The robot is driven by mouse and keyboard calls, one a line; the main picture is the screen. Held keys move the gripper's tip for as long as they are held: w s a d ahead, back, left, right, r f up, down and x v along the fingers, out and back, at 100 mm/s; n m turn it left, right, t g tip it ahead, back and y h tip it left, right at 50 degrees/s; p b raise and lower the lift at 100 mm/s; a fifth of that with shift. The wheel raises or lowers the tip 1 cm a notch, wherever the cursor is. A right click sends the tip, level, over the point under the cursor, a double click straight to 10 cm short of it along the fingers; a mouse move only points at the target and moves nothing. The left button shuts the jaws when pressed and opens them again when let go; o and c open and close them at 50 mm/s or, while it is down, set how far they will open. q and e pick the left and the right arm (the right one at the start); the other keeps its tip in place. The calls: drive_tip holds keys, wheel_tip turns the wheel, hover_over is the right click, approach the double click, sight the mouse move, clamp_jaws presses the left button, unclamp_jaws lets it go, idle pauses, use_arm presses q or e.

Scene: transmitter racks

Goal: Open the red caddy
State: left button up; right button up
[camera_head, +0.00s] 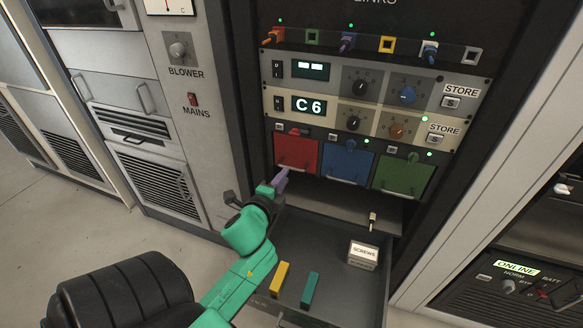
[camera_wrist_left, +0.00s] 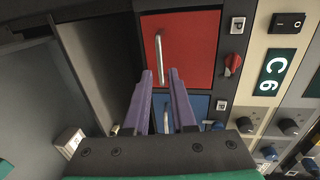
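The red caddy (camera_head: 297,151) is at the left of a row of three coloured fronts in the rack. Its front looks closed, flush in the row. In the left wrist view the red caddy (camera_wrist_left: 203,45) fills the top middle, with its upright metal handle (camera_wrist_left: 158,52). My left gripper (camera_head: 280,180) is just below and left of the red front. In the wrist view its purple fingers (camera_wrist_left: 160,76) are apart, with the handle's end showing between the tips. I see no contact. My right gripper is not in view.
A blue caddy (camera_head: 346,164) and a green caddy (camera_head: 403,177) sit right of the red one. Below, an open drawer (camera_head: 330,262) holds a SCREWS box (camera_head: 363,255), a yellow block (camera_head: 280,279) and a teal block (camera_head: 310,290). Knobs and displays lie above.

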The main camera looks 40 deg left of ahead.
sight(291, 168)
use_arm(q)
drive_tip(key=x, duration=0.6)
drive_tip(key=shift+w+a+f+b, duration=0.1)
drive_tip(key=shift+w+a+b, duration=0.1)
drive_tip(key=shift+b, duration=0.1)
drive_tip(key=shift+d, duration=0.1)
clamp_jaws()
idle(0.9)
